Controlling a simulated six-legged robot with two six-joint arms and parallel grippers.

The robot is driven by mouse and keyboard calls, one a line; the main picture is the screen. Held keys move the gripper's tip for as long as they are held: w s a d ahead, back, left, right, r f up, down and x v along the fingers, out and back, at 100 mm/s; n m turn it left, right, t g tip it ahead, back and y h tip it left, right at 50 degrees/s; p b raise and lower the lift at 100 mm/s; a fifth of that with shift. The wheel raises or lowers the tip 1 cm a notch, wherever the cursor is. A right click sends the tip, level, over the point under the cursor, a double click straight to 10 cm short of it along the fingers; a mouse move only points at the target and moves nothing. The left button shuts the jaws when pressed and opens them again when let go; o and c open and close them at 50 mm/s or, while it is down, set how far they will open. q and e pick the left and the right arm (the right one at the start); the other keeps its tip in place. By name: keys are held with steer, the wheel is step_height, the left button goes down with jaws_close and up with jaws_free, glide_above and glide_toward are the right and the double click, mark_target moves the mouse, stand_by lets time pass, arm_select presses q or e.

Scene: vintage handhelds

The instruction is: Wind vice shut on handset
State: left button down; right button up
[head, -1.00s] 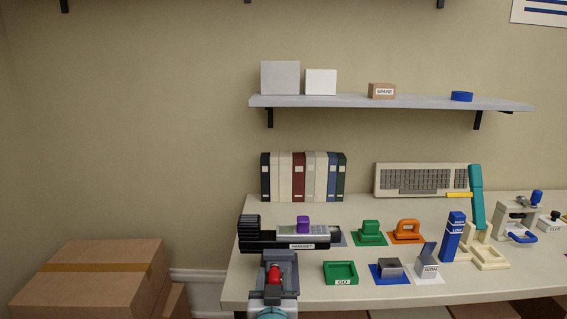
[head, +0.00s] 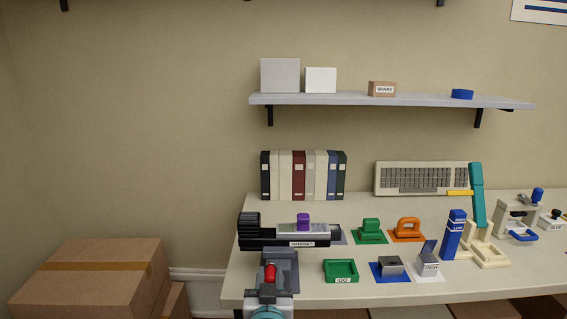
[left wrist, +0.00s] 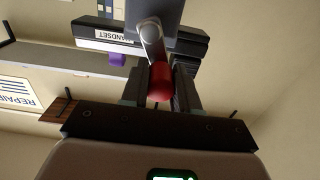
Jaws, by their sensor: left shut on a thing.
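The black vice (head: 262,242) with a HANDSET label stands at the table's left end. A pale handset (head: 318,230) lies along its top, with a purple block (head: 303,221) on it. The vice label side (left wrist: 180,40) and the purple block (left wrist: 118,59) also show in the left wrist view. My left gripper (head: 270,274) is in front of the vice, shut on the red crank knob (head: 270,272). In the left wrist view the red knob (left wrist: 160,82) sits between the fingers, below a metal crank arm (left wrist: 151,42). The jaw faces are too small to judge. My right gripper is not in view.
A green GO tray (head: 340,278), a blue-based block (head: 388,279) and green (head: 371,230) and orange (head: 408,229) handled pieces lie to the right. Binders (head: 310,176) and a keyboard (head: 425,180) stand behind. A cardboard box (head: 90,285) is left of the table.

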arm_select(q)
steer(key=shift+a+f, duration=0.25)
stand_by(0.3)
steer(key=shift+a+f+b, duration=0.3)
steer(key=shift+a+b, duration=0.05)
steer(key=shift+b, duration=0.3)
steer(key=shift+a+f+b, duration=0.25)
steer(key=shift+f+b, duration=0.25)
steer(key=shift+b, duration=0.4)
steer(key=shift+a+f+b, duration=0.25)
steer(key=shift+f+b, duration=0.25)
steer(key=shift+b, duration=0.35)
stand_by(2.5)
steer(key=c, duration=1)
jaws_free()
steer(key=shift+s, duration=0.1)
steer(key=s+b, duration=0.2)
steer(key=s, duration=0.5)
steer(key=shift+w+a, duration=0.1)
